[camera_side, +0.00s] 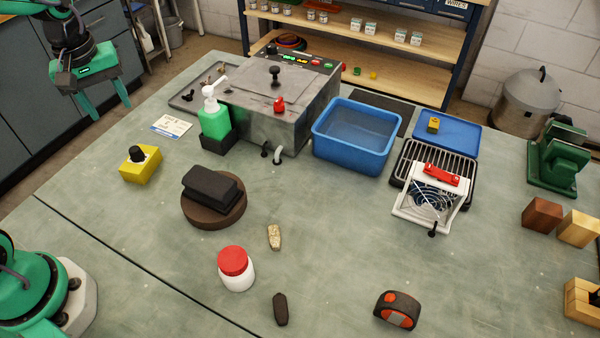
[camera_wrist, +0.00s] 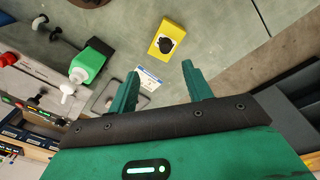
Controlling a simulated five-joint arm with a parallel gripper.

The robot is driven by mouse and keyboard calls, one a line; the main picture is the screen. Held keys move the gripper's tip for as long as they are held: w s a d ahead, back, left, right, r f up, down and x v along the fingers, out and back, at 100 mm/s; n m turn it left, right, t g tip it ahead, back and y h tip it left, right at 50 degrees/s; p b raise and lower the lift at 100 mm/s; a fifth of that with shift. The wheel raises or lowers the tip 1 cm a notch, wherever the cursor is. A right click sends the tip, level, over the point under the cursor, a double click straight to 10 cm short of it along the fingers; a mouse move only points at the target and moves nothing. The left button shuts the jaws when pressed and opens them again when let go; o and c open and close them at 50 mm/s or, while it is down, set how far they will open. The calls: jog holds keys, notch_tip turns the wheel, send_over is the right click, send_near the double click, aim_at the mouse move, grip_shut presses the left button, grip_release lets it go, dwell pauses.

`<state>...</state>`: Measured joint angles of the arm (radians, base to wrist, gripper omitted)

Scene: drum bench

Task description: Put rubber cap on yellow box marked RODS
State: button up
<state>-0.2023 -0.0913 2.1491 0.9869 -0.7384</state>
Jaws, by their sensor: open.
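A yellow box (camera_side: 140,168) sits on the left part of the bench, beyond the long seam. A small black rubber cap (camera_side: 138,153) stands on top of it. In the wrist view the yellow box (camera_wrist: 168,39) lies ahead of my fingers with the black cap (camera_wrist: 166,44) on its top face. No lettering on the box is readable. My gripper (camera_side: 110,112) is raised at the upper left of the side view, apart from the box and cap. In the wrist view my gripper (camera_wrist: 157,82) has its two green fingers spread with nothing between them.
A green pump bottle (camera_side: 215,121) and a white card (camera_side: 171,125) are near the box. A black block (camera_side: 210,186) lies on a round brown disc (camera_side: 215,215). A grey machine (camera_side: 280,105) and blue tub (camera_side: 356,135) stand farther back. The bench left of the box is clear.

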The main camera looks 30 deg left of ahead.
jog(key=s+d+r+m+t, duration=0.4)
jog(key=s+d+r+m, duration=0.1)
jog(key=s+m, duration=0.5)
jog(key=shift+d+m, duration=0.4)
jog(key=shift+d, duration=0.45)
